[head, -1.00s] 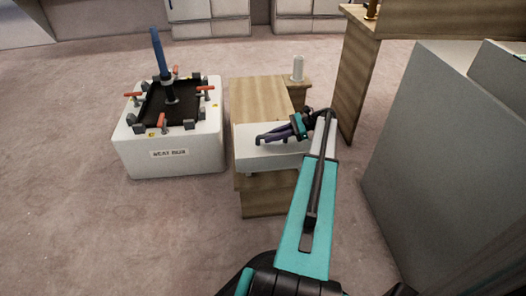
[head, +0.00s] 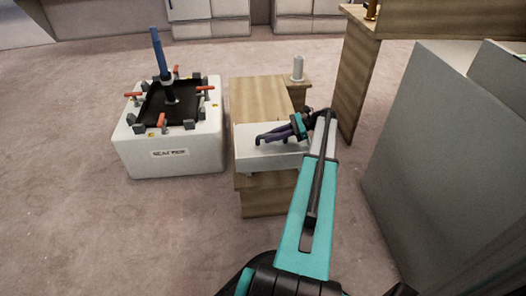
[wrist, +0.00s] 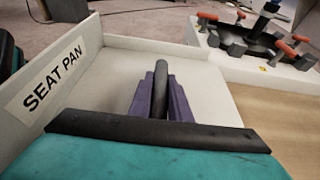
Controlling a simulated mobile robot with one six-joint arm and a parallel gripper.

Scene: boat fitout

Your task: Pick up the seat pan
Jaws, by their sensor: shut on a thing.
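A white, low-walled tray (head: 272,163) sits on the wooden bench; in the wrist view its wall carries the label SEAT PAN (wrist: 55,78). My gripper (head: 262,138) reaches into it from the right, low over the white floor. In the wrist view my purple fingers (wrist: 160,100) are shut on a dark rounded bar (wrist: 160,78). The bar appears to be part of the seat pan; the rest of the pan is hidden or cannot be told from the white surface. I cannot tell whether it is lifted.
A white fixture box (head: 172,160) with a black plate, a blue post (head: 160,55) and several orange-handled clamps stands left of the bench (head: 262,95). A pale cylinder (head: 298,68) stands behind. A grey panel (head: 430,150) rises at the right. Floor at the left is clear.

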